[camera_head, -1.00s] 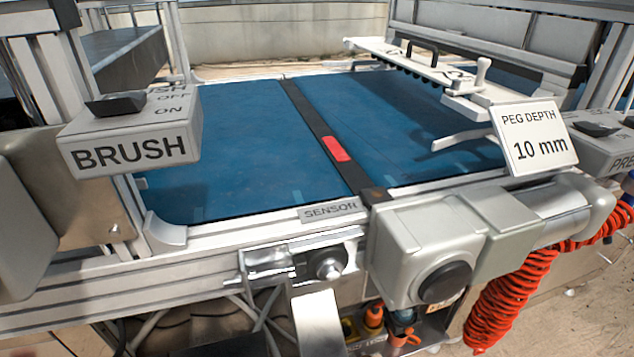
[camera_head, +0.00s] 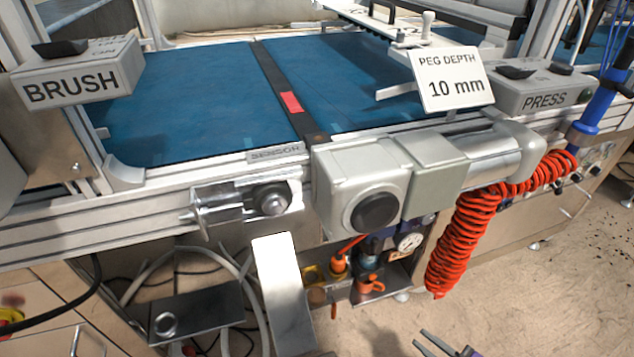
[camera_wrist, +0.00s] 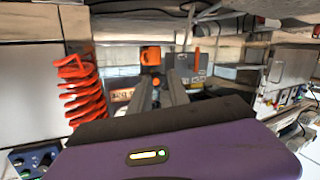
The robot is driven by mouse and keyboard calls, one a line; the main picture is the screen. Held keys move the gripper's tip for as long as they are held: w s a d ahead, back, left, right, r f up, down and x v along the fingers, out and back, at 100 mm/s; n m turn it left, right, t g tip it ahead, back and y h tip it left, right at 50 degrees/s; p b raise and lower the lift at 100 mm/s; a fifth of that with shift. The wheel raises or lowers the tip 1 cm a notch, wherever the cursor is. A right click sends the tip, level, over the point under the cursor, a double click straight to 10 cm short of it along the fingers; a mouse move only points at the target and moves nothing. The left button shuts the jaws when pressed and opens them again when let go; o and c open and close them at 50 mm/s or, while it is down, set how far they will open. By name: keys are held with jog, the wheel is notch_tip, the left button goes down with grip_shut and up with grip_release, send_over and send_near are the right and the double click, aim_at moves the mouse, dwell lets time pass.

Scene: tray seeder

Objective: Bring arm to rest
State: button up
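My gripper (camera_head: 419,339) shows at the bottom edge of the head view, low in front of the machine and over the floor. Its two grey fingers stand apart. In the wrist view my gripper (camera_wrist: 161,92) has a gap between its fingers, with nothing held that I can see. The purple wrist body fills the bottom of that view. Most of my arm is out of the head view. The fingers look clear of the machine front.
The seeder has a blue belt (camera_head: 195,110), a grey motor housing (camera_head: 360,185) and a red coiled hose (camera_head: 462,230). BRUSH (camera_head: 75,80) and PRESS (camera_head: 540,92) boxes flank it. A metal chute (camera_head: 283,290) juts out below. Floor (camera_head: 540,300) at lower right is open.

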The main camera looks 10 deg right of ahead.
jog(key=w+d+r+m+t+h, duration=0.1)
jog(key=w+d+r+t+h, duration=0.3)
jog(key=w+d+r, duration=0.15)
notch_tip(320, 180, up, 7)
jog(key=s+a+m+t+h, duration=0.2)
jog(key=s+m+h, duration=0.1)
jog(key=h, duration=0.2)
jog(key=s+a+r+m+g, duration=0.2)
jog(key=s+a+r, duration=0.4)
jog(key=s, duration=0.4)
jog(key=s+a+r+m+g, duration=0.1)
jog(key=s+a+r, duration=0.5)
jog(key=s, duration=0.5)
jog(key=s+a+r+m+g, duration=0.2)
jog(key=s+a+r, duration=0.2)
jog(key=s+r, duration=0.5)
notch_tip(320, 180, up, 30)
jog(key=p, duration=3.2)
jog(key=shift+s, duration=0.45)
